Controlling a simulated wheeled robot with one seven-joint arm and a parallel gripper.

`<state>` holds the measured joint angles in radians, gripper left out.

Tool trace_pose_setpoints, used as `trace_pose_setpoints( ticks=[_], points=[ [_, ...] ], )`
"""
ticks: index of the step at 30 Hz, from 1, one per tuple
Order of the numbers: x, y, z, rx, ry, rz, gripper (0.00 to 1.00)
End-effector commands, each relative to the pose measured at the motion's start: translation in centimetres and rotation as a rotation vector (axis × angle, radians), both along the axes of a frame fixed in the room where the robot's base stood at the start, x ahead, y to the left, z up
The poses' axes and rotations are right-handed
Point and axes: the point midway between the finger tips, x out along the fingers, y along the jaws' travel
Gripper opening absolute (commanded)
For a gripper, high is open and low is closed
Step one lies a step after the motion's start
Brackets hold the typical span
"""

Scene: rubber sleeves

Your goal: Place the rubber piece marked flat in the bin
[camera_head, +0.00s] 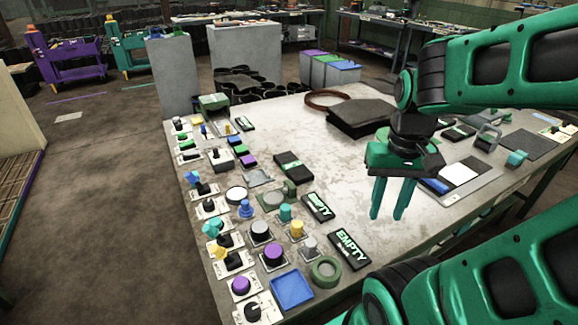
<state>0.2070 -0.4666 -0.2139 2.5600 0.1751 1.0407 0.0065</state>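My gripper (390,216), green with two fingers pointing down, hangs above the right part of the workbench (330,185). Its fingers are apart with nothing between them. A thick dark slab (362,118) lies on the bench behind my gripper. Black blocks with pale green lettering lie on the bench: two read EMPTY (318,208) (348,249), and others (292,168) (245,124) have markings too small to read. I cannot tell which piece is marked flat. Grey bins with purple, green and blue tops (335,72) stand beyond the bench's far edge.
Small coloured knobs and switches crowd the bench's left side, with a blue tray (292,290) and a green ring (326,271) at the front. A brown ring (327,98) lies at the back. The bench middle is mostly clear. Black tyre-like rings (255,90) are piled behind.

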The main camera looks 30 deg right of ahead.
Motion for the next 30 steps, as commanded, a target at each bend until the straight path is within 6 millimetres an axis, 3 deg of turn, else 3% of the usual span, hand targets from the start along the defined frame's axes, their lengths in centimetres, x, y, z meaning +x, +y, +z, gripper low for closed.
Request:
trace_pose_setpoints(
  ticks=[4,8,10,11,14,20,24,30],
  points=[
    [0.0,0.0,0.0,0.000,0.000,0.000,0.31],
    [-0.8,-0.1,0.5,-0.002,-0.017,0.007,0.60],
    [0.2,-0.3,0.7,-0.008,-0.028,0.023,0.77],
    [1.0,-0.5,0.8,-0.014,-0.035,0.034,0.80],
    [4.8,-1.3,0.9,-0.033,-0.066,0.093,0.80],
    [15.6,-2.2,0.5,-0.077,-0.173,0.256,0.80],
    [23.3,-1.9,-0.5,-0.096,-0.255,0.370,0.80],
    [31.4,-0.8,-2.2,-0.110,-0.351,0.489,0.80]
  ],
)
